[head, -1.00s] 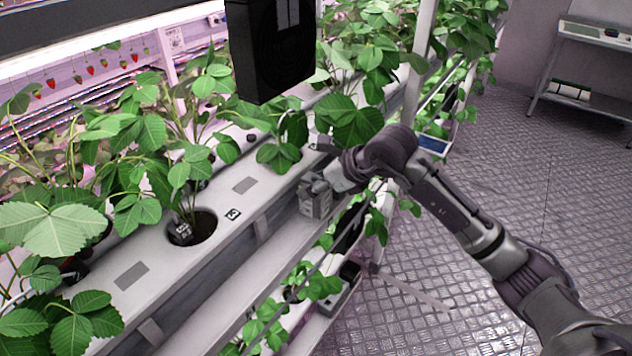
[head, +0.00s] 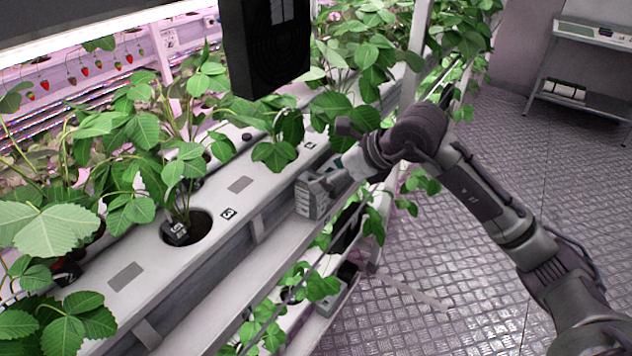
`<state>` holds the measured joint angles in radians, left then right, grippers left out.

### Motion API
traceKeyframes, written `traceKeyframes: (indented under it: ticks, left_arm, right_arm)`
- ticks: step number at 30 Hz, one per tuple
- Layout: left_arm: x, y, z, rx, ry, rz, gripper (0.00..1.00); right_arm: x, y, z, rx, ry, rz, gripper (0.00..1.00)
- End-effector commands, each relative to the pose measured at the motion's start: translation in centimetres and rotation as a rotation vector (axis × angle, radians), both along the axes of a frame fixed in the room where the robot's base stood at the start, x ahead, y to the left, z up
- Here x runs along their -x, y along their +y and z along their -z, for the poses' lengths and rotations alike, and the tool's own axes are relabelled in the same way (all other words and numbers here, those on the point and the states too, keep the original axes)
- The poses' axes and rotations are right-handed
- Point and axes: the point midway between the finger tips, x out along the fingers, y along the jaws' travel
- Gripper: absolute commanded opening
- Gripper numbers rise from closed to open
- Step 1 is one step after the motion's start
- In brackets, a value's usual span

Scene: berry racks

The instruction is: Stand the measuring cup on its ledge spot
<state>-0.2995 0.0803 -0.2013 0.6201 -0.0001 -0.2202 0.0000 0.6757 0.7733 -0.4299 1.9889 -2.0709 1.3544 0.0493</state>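A small grey cup-like container with dark marks on its side, apparently the measuring cup (head: 309,200), stands upright on the narrow ledge (head: 262,265) below the white planting channel. My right gripper (head: 338,153) is just behind and to the right of it in the head view. Its fingers look spread apart, one raised toward the leaves and one low beside the cup. Whether the low finger still touches the cup is hard to tell. The ledge spot's marking is not clear. My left gripper is not in view.
Strawberry plants (head: 160,130) grow from the white channel (head: 205,265), their leaves close to my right gripper. A black panel (head: 265,50) hangs above. A rack post (head: 418,50) stands beyond my wrist. The metal floor (head: 470,280) at the right is open.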

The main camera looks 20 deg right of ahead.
Motion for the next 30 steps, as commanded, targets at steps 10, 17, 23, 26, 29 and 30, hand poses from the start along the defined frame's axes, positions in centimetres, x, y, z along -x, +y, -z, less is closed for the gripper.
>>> traceKeyframes:
  ticks: [10, 17, 23, 26, 29, 30]
  left_arm:
    - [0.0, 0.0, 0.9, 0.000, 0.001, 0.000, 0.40]
    - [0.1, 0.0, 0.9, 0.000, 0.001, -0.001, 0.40]
    - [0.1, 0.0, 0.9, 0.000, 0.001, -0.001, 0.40]
    - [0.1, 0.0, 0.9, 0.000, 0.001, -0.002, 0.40]
    - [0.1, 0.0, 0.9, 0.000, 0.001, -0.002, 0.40]
    - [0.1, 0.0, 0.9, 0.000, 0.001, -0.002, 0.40]
  right_arm:
    - [3.1, -2.4, -3.8, 0.001, 0.001, 0.001, 0.82]
    - [3.4, -2.6, -4.2, 0.000, 0.001, -0.001, 0.82]
    - [3.4, -2.6, -4.2, 0.000, 0.001, -0.001, 0.82]
    - [3.4, -2.6, -4.2, 0.000, 0.001, -0.001, 0.82]
    - [3.5, -2.1, -4.1, -0.018, 0.001, -0.011, 0.82]
    - [3.6, -1.4, -4.1, -0.046, 0.000, -0.028, 0.82]
